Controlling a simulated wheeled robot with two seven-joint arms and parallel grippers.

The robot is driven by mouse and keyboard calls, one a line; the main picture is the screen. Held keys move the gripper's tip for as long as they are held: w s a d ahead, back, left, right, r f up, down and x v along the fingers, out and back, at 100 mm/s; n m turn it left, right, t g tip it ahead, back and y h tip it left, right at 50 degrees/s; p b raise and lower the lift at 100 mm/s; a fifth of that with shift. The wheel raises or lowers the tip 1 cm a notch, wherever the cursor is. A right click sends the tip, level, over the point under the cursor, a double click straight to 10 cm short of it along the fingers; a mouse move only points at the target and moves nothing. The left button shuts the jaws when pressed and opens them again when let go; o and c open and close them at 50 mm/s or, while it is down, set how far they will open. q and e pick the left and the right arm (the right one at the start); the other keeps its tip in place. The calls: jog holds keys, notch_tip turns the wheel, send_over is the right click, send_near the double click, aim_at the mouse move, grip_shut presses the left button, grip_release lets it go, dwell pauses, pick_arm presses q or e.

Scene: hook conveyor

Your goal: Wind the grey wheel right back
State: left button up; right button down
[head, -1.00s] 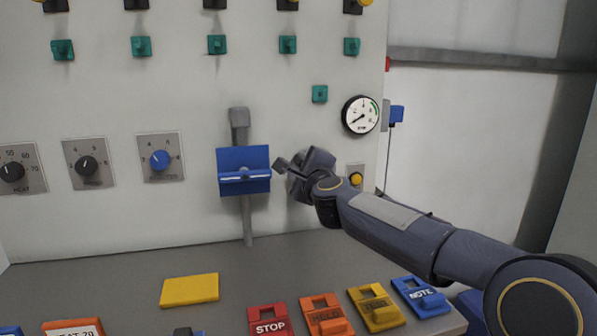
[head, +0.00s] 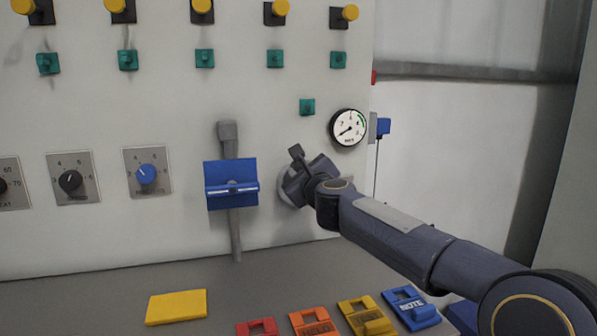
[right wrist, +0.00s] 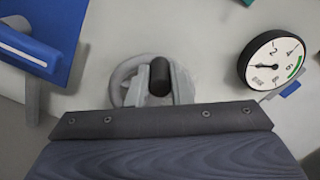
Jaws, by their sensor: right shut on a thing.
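The grey wheel (right wrist: 122,82) stands on the panel in the right wrist view, partly hidden by my gripper. Its dark handle (right wrist: 160,74) sits between the two grey fingers of my right gripper (right wrist: 161,92), which is shut on it. In the head view the right gripper (head: 293,183) is against the panel, right of the blue plate, and covers most of the wheel (head: 284,190). My left gripper is in neither current view.
A blue plate on a grey lever (head: 231,185) stands close left of the gripper. A round gauge (head: 348,128) is above right. Dials (head: 146,174) sit further left. A yellow plate (head: 176,307) and coloured tags (head: 366,316) lie on the ledge below.

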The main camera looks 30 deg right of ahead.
jog(key=shift+f, duration=0.1)
jog(key=c, duration=1.3)
grip_release()
jog(key=v, duration=0.7)
jog(key=shift+s, duration=0.4)
